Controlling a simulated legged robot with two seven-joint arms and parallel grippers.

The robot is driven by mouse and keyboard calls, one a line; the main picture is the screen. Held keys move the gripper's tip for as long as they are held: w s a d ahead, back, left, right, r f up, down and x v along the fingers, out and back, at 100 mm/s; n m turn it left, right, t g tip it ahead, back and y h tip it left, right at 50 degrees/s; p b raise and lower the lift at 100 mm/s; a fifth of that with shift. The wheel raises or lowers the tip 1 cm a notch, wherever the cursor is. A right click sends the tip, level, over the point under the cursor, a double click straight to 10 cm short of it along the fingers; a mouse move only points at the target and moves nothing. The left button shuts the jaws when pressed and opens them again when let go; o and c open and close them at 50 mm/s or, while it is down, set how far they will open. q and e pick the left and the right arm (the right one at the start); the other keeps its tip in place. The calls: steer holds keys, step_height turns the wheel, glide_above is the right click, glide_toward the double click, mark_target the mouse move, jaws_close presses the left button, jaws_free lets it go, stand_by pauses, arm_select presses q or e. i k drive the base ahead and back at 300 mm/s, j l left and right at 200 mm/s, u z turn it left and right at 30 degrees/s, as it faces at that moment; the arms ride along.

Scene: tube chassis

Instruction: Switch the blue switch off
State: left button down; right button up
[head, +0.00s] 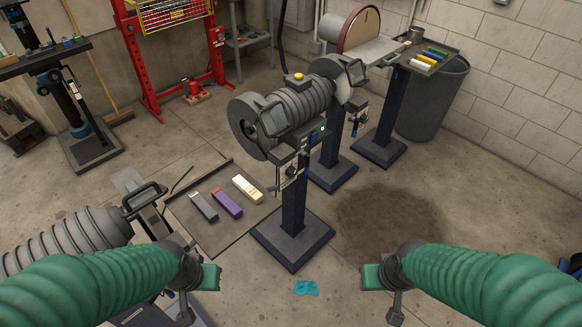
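A grey bench grinder (285,105) stands on a dark blue pedestal (294,205) in the middle of the head view. On its front is a small dark panel with a blue switch (315,136), beside a lit green light (323,128). The switch is too small to tell its position. My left gripper (208,278) is at the lower left, with a green finger pointing right. My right gripper (372,277) is at the lower right, with a green finger pointing left. Both are well apart from the grinder. I cannot tell whether either is open or shut.
A tray (188,217) with several coloured blocks lies left of the pedestal. A disc sander (360,35) stands behind right, near a grey bin (432,100). A teal cloth (306,287) lies on the floor between my grippers. The floor at right has a dark stain (390,222).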

mark_target(314, 136)
steer(key=i+l+u, duration=0.15)
steer(key=l+u, duration=0.4)
steer(key=l, duration=0.25)
steer(key=i+l+u, duration=0.1)
steer(key=l+u, duration=0.2)
steer(key=l, duration=0.15)
